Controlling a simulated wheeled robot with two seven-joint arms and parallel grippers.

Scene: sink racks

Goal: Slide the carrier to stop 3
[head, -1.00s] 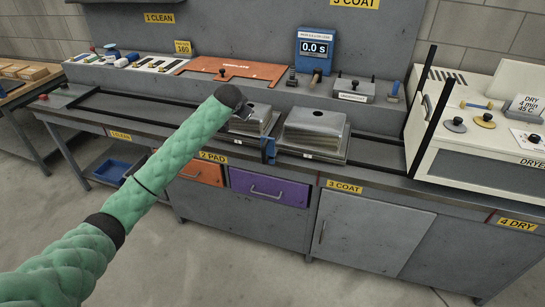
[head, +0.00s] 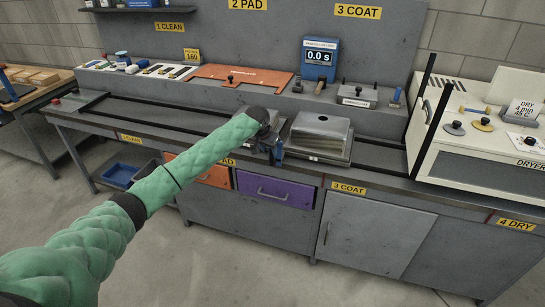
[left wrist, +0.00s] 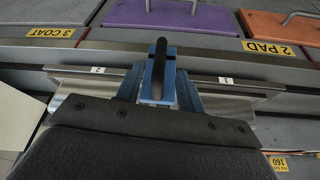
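The carrier shows in the head view as a low plate with a silver steel block (head: 322,130) on its right part. Its left part is mostly hidden by my left arm. A blue bracket (left wrist: 158,88) with an upright black handle (left wrist: 158,66) stands at its front middle, between plate tags 1 and 2 in the left wrist view. My left gripper (head: 274,146) is at this bracket, above the purple drawer, between the 2 PAD and 3 COAT (head: 348,188) labels. Blue parts flank the bracket closely; I cannot tell whether the fingers grip it. My right gripper is not in view.
Dark rails (head: 150,111) run along the bench, clear on the left. Right of the carrier is a short free stretch, then a black upright post (head: 425,100) and the white dryer (head: 480,125).

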